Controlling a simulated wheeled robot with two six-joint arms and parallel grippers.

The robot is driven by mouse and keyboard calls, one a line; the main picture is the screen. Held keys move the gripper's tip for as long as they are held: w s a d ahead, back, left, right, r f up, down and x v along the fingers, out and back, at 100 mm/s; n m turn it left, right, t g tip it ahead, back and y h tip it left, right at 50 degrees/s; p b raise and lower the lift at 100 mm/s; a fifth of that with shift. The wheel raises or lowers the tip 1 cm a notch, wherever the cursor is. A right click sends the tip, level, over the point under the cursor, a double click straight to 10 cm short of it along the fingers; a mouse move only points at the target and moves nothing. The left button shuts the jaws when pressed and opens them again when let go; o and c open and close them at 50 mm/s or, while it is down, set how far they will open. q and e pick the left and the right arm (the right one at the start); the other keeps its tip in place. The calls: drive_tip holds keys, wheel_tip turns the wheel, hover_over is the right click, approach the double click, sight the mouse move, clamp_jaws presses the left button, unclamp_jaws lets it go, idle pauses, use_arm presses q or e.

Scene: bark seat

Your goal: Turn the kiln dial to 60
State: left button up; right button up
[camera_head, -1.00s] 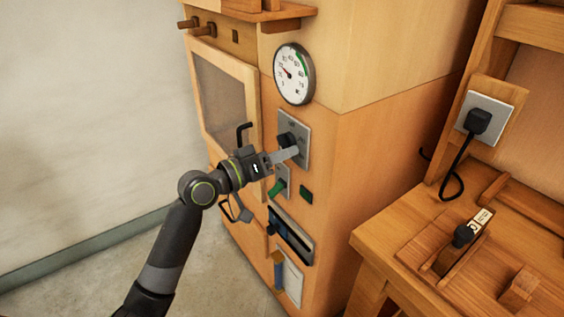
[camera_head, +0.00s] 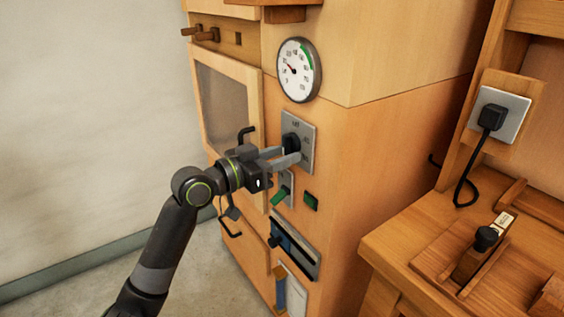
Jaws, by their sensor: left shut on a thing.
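The kiln dial is a black knob (camera_head: 291,142) on a grey square plate (camera_head: 308,133) on the front of the wooden kiln (camera_head: 335,150). Small marks on the plate are too blurred to read. My left gripper (camera_head: 287,152) reaches in from the left, its two grey fingers at the knob, shut on it. The fingers hide part of the knob and plate, so the dial's setting cannot be told. A round gauge (camera_head: 298,69) with a red needle and a green arc is above the plate. My right gripper is not in view.
The kiln door (camera_head: 222,105) has a black handle close to my left wrist. A wooden bench (camera_head: 420,235) stands at right, below a plugged socket (camera_head: 500,115).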

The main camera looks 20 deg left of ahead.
use_arm(q)
drive_tip(key=shift+r+m, duration=0.25)
drive_tip(key=shift+m, duration=0.05)
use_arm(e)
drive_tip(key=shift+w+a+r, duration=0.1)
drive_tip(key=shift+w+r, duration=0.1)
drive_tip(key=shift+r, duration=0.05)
use_arm(q)
drive_tip(key=shift+w, duration=0.1)
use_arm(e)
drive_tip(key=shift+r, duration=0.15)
use_arm(q)
drive_tip(key=o, duration=1)
drive_tip(key=shift+c, duration=0.2)
drive_tip(key=shift+f, duration=0.1)
drive_tip(key=shift+a, duration=0.15)
